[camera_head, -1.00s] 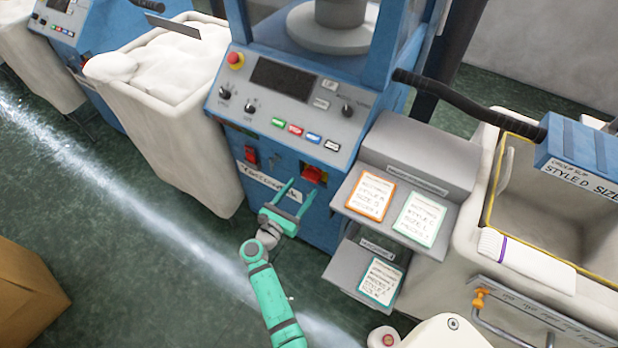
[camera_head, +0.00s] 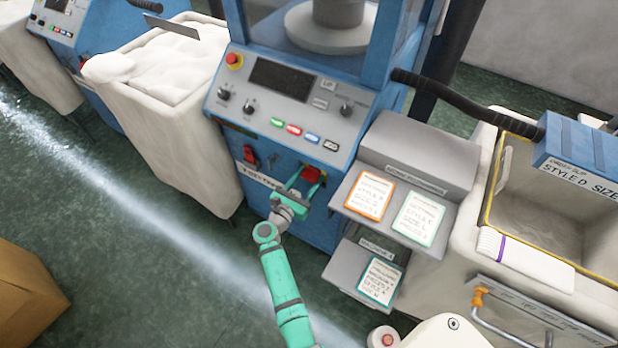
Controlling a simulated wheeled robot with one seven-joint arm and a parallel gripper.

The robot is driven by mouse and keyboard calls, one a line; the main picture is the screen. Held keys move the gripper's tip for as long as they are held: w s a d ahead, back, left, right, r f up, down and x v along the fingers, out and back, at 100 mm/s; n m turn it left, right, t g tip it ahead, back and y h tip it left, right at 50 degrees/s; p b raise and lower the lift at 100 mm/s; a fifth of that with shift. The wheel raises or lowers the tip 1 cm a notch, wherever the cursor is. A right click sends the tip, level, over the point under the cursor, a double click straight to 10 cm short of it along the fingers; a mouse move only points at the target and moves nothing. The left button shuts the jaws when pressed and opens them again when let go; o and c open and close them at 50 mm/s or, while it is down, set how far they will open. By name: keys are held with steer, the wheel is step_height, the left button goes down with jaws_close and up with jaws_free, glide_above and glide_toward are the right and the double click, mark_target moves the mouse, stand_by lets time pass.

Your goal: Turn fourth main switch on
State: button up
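The nearest blue knitting machine (camera_head: 240,135) has a red switch (camera_head: 311,174) low on its front face, to the right. My teal gripper (camera_head: 304,184) is at this switch with its two fingers spread, one toward each side of it. The fingers partly cover the switch, and I cannot tell whether they touch it. The switch's position is not readable. A second red switch (camera_head: 250,156) sits on the same face further left. No switch number is readable.
A control panel with colored buttons (camera_head: 294,130) and a red emergency knob (camera_head: 234,60) lies above the switches. A grey card shelf (camera_head: 420,160) stands close on the right. A white bin (camera_head: 165,110) is on the left.

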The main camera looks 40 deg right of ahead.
steer(key=shift+m, duration=1.2)
steer(key=m, duration=0.2)
steer(key=shift+m, duration=0.3)
steer(key=m, duration=0.5)
steer(key=shift+w, duration=0.1)
steer(key=m, duration=0.3)
steer(key=shift+s+d, duration=0.1)
steer(key=shift+s, duration=0.1)
steer(key=m, duration=0.5)
steer(key=shift+s, duration=0.1)
